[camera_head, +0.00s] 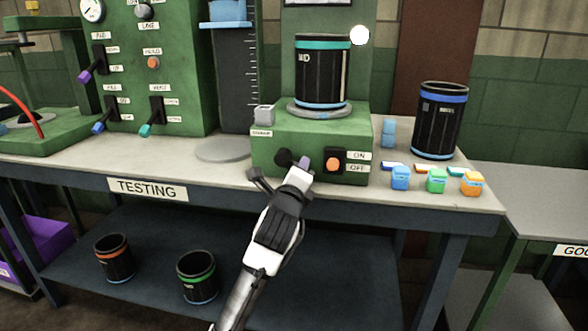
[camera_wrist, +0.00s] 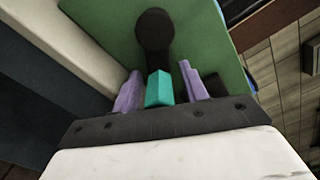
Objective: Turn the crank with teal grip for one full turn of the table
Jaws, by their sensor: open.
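The crank (camera_head: 284,158) is on the front of the green machine (camera_head: 275,150); its black arm and hub (camera_wrist: 154,35) show in the wrist view. Its teal grip (camera_wrist: 158,90) stands between the two purple fingers of my gripper (camera_wrist: 160,78). The fingers are open, with a visible gap on the grip's right and a narrower one on its left. In the head view my gripper (camera_head: 298,170) reaches the machine front and hides the teal grip. On top, the round turntable (camera_head: 320,114) carries a black sleeve (camera_head: 321,75) with a teal upper band.
Right of the crank is an orange on/off switch (camera_head: 333,164). Small blue, green and orange blocks (camera_head: 436,182) and another black sleeve (camera_head: 440,125) stand on the bench to the right. A grey disc (camera_head: 222,150) lies left of the machine. Two sleeves (camera_head: 197,277) stand on the lower shelf.

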